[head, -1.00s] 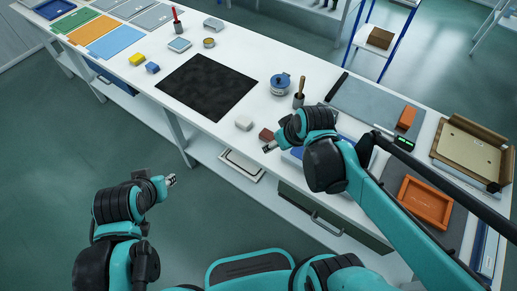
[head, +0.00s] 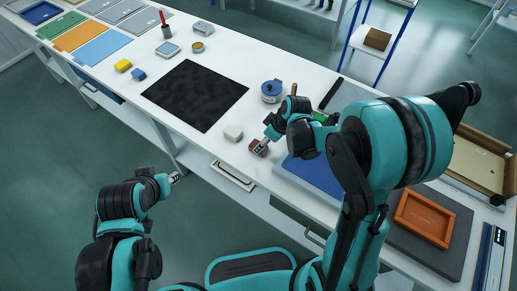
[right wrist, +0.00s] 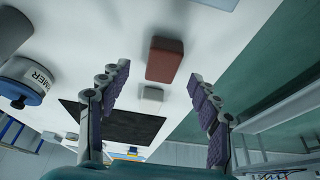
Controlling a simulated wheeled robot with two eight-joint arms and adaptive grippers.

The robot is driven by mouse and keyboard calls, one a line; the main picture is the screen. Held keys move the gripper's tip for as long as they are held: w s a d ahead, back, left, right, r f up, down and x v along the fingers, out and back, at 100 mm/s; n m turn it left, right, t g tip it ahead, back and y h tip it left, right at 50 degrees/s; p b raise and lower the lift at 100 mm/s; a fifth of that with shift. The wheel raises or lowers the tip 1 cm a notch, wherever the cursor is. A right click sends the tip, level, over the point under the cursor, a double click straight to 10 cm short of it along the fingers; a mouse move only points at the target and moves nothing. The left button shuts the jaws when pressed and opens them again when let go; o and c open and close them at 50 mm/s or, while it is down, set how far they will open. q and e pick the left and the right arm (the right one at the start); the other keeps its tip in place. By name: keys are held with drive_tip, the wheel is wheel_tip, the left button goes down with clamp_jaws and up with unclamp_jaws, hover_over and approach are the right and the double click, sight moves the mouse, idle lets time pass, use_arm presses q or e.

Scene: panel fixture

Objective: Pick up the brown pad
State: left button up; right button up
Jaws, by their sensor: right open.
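The brown pad (head: 257,146) is a small reddish-brown block on the white table near its front edge. In the right wrist view the brown pad (right wrist: 165,59) lies ahead of the fingers, roughly between them and apart from both. My right gripper (right wrist: 159,82) is open and empty, with its two purple-padded fingers spread wide. In the head view the right gripper (head: 264,143) is right at the pad and partly covers it. My left gripper (head: 175,178) hangs in front of the table, away from everything; its fingers are too small to read.
A white block (head: 233,133) sits left of the pad, and a black mat (head: 195,94) lies beyond it. A blue-lidded pot (head: 271,91) stands behind. A blue panel (head: 312,175) and an orange tray (head: 424,219) lie to the right. The table's front edge is close to the pad.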

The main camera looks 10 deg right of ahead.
drive_tip(key=b+x, duration=0.2)
drive_tip(key=x, duration=0.2)
drive_tip(key=shift+a+f, duration=0.2)
drive_tip(key=shift+s+r, duration=0.1)
drive_tip(key=shift+r, duration=0.05)
drive_tip(key=c, duration=1.1)
drive_tip(key=shift+c, duration=0.2)
wheel_tip(320, 180, up, 4)
drive_tip(key=shift+p, duration=1.2)
drive_tip(key=w+r+p, duration=0.1)
drive_tip(key=w+r, duration=0.2)
drive_tip(key=w, duration=0.3)
drive_tip(key=w+d+r+p, duration=0.1)
drive_tip(key=w+r+p, duration=0.1)
drive_tip(key=w+r, duration=0.2)
drive_tip(key=shift+w, duration=0.85)
